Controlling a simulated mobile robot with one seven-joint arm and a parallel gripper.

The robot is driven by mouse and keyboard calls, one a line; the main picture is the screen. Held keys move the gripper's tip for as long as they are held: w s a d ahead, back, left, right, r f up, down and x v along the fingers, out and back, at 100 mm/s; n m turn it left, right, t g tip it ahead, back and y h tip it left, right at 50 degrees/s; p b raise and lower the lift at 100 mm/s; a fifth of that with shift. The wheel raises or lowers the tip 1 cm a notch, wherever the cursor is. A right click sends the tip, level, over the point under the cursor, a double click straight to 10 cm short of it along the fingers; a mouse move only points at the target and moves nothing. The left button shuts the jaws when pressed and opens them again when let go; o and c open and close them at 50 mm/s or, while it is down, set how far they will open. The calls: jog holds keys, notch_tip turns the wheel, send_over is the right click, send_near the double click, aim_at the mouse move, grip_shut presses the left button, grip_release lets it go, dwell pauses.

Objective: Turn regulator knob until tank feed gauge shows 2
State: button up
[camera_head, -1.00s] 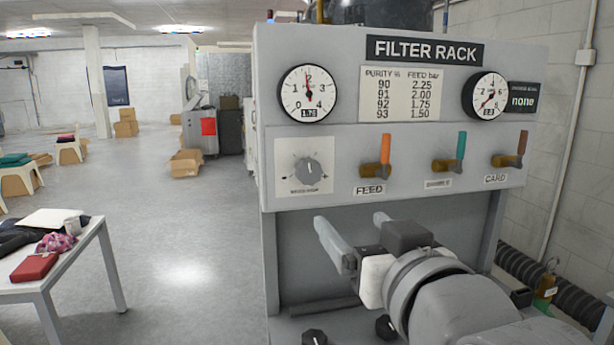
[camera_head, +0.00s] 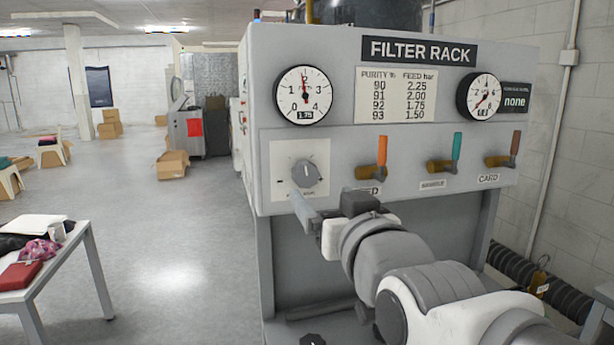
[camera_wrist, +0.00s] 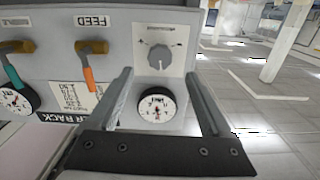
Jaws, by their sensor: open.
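The regulator knob (camera_head: 306,174) is a grey round knob on a white plate at the lower left of the filter rack panel. It also shows in the wrist view (camera_wrist: 159,57), upside down. The gauge above it (camera_head: 304,95) has a dial from 0 to 4, a needle just left of the 2 and a readout of 1.75; the wrist view shows it too (camera_wrist: 157,106). My gripper (camera_head: 318,199) is just below and in front of the knob, apart from it. In the wrist view its open, empty fingers (camera_wrist: 158,74) point towards the knob, one on each side.
An orange FEED lever (camera_head: 382,152), a teal lever (camera_head: 457,147) and a brown CARD lever (camera_head: 514,144) stick out right of the knob. A second gauge (camera_head: 480,97) sits at the upper right. A white table (camera_head: 85,245) stands at the left, with open floor between.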

aim_at(306, 179)
jog(key=p+x, duration=0.1)
jog(key=x, duration=0.9)
grip_shut()
jog(key=m+b, duration=0.1)
jog(key=b, duration=0.1)
jog(key=shift+f+b, duration=0.3)
jog(key=shift+b, duration=0.05)
jog(key=shift+r+m+b, duration=0.1)
jog(key=shift+m+b, duration=0.3)
jog(key=shift+b, duration=0.15)
jog(key=shift+r, duration=0.15)
grip_release()
